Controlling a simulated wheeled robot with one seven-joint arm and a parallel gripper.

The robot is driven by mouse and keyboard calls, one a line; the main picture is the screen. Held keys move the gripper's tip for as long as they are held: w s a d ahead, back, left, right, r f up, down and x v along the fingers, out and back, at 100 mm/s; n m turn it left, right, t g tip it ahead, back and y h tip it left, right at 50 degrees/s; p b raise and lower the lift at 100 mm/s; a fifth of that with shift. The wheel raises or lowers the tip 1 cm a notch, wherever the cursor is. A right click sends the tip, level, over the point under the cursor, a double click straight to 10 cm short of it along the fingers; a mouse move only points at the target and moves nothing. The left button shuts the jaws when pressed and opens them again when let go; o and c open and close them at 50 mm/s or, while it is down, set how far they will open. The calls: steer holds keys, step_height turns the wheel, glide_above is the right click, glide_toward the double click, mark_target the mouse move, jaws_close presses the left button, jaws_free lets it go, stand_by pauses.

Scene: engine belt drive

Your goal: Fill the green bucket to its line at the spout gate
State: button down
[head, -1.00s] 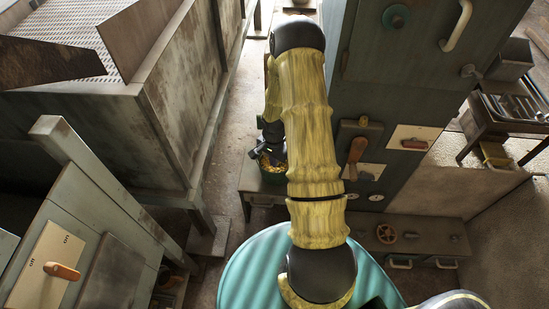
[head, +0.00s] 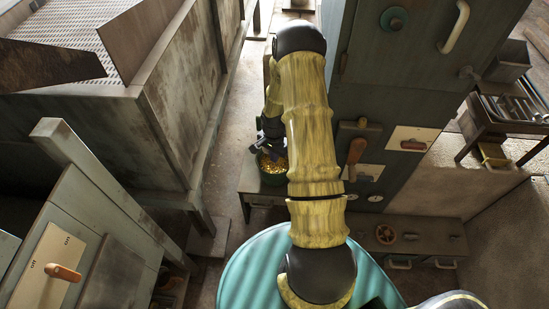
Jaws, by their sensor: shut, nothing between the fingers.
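The green bucket (head: 271,179) stands on a low grey bench, left of the tall cabinet and partly behind my arm. Yellow, grain-like stuff shows inside it. Its fill line cannot be made out. My gripper (head: 261,149) is dark, shut and empty, at the bucket's far rim. I cannot tell whether it touches the rim. The spout gate cannot be picked out; my arm covers the area just right of the bucket.
A large rusty bin (head: 180,90) stands on the left. An orange-handled switch panel (head: 50,265) is at lower left. A narrow floor strip runs between bin and cabinet.

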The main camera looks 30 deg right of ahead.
steer(key=shift+w+d, duration=0.2)
steer(key=shift+d, duration=0.05)
step_height(320, 180, up, 6)
steer(key=p, duration=0.4)
steer(key=shift+w, duration=0.15)
stand_by(0.5)
